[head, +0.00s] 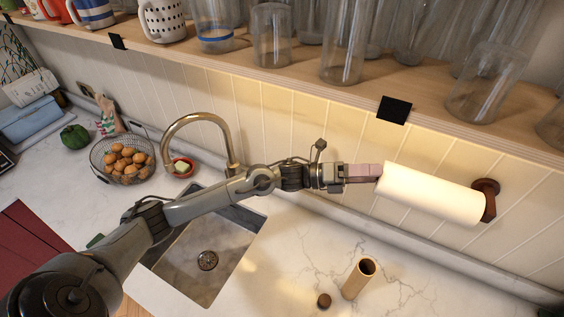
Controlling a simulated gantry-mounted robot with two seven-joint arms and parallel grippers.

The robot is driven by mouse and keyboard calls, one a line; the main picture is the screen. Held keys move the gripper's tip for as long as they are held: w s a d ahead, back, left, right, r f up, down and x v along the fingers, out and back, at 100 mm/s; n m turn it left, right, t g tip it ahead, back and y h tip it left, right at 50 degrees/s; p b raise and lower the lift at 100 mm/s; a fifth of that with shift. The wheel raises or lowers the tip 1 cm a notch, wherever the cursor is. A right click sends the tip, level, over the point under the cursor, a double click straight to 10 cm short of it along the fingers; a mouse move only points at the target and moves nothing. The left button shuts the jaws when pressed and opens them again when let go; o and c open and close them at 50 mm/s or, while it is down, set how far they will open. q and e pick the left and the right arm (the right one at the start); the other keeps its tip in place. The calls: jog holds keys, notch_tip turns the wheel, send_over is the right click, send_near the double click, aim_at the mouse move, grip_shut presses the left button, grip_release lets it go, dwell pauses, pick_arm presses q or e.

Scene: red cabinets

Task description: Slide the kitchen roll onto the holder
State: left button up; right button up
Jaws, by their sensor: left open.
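The white kitchen roll (430,195) is level off the counter near the back wall, its right end at the dark brown holder bracket (487,200) on the wall. The holder's rod is hidden, and the roll appears to be around it. My left gripper (376,173) is open, with its pinkish fingers at the roll's left end; whether they touch it is unclear. A bare cardboard tube (356,280) stands upright on the counter below. A small dark brown round piece (324,300), possibly the holder's end cap, lies beside it. My right gripper is out of view.
A wooden shelf (290,75) with glasses and mugs runs above the roll. The brass tap (200,125) and sink (207,240) lie under and near my left arm. An egg basket (122,160) is at left. The marble counter (430,285) is mostly clear at right.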

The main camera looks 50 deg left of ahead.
pick_arm(q)
jog(key=s+a+b, duration=0.1)
jog(key=s+a, duration=0.2)
jog(key=a, duration=0.6)
jog(key=s+a+b, duration=0.1)
jog(key=s+a, duration=0.3)
jog(key=a, duration=0.5)
jog(key=s+d+f+n+t+p, duration=0.25)
jog(key=s+d+p, duration=0.35)
jog(key=s+p, duration=0.4)
jog(key=s+d+n+y+p, duration=0.2)
jog(key=d+n+y+p, duration=0.4)
jog(key=d+n+y, duration=0.95)
jog(key=s+a+f+n+g, duration=0.2)
jog(key=s+f+n+g, duration=0.1)
jog(key=s+n+g, duration=0.3)
jog(key=s+a+f+n+g, duration=0.2)
jog(key=s+n+g, duration=0.3)
jog(key=s+n, duration=0.3)
jog(key=shift+s+a+f+n+g+p, duration=0.3)
jog(key=shift+s+f+g+p, duration=0.05)
jog(key=shift+f, duration=0.05)
